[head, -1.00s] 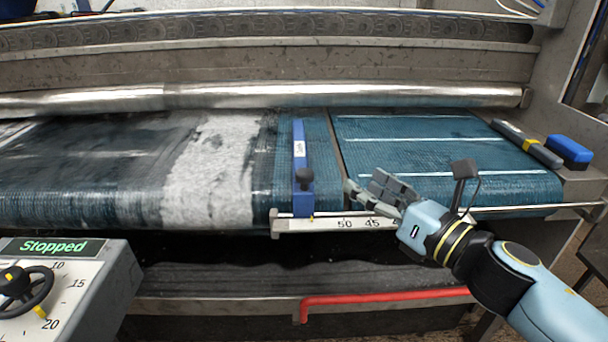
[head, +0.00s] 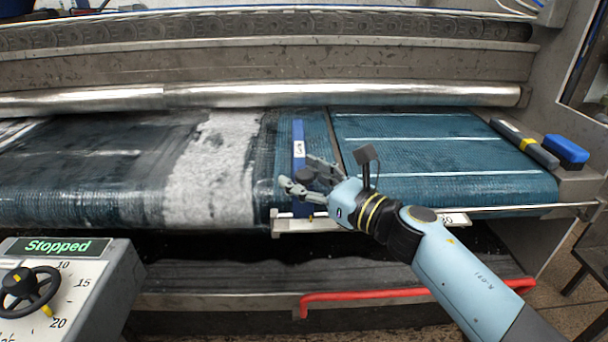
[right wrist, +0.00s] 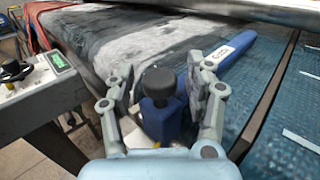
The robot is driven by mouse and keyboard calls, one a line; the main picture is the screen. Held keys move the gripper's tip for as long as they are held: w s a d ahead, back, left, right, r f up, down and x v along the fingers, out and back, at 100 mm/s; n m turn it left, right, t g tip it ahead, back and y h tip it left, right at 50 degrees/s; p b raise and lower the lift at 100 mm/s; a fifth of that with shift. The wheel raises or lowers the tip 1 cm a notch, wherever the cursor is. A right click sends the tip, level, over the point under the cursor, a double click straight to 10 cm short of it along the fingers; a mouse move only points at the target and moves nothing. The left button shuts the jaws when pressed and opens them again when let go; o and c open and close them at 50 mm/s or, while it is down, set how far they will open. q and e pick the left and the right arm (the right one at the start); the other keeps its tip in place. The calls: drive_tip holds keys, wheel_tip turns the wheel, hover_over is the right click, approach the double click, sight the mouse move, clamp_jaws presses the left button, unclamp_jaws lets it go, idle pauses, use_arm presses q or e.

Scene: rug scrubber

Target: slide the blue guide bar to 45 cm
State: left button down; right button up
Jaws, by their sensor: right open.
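The blue guide bar (head: 298,136) lies across the belt from back to front, with a white label near its middle. In the right wrist view the bar (right wrist: 236,57) runs away to the upper right, and its blue end block carries a black knob (right wrist: 158,82). My right gripper (head: 303,180) is open, its fingers on either side of the knob; in the right wrist view the fingers (right wrist: 160,100) look apart from it. My gripper and arm hide most of the white scale (head: 290,225) and its numbers. My left gripper is not in view.
A grey control panel (head: 55,285) with a handwheel and a "Stopped" display stands at the lower left. A red bar (head: 370,295) runs below the belt. A blue block (head: 567,150) and a dark yellow-banded tool (head: 527,145) lie at the right edge.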

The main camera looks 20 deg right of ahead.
clamp_jaws()
idle(0.3)
idle(0.4)
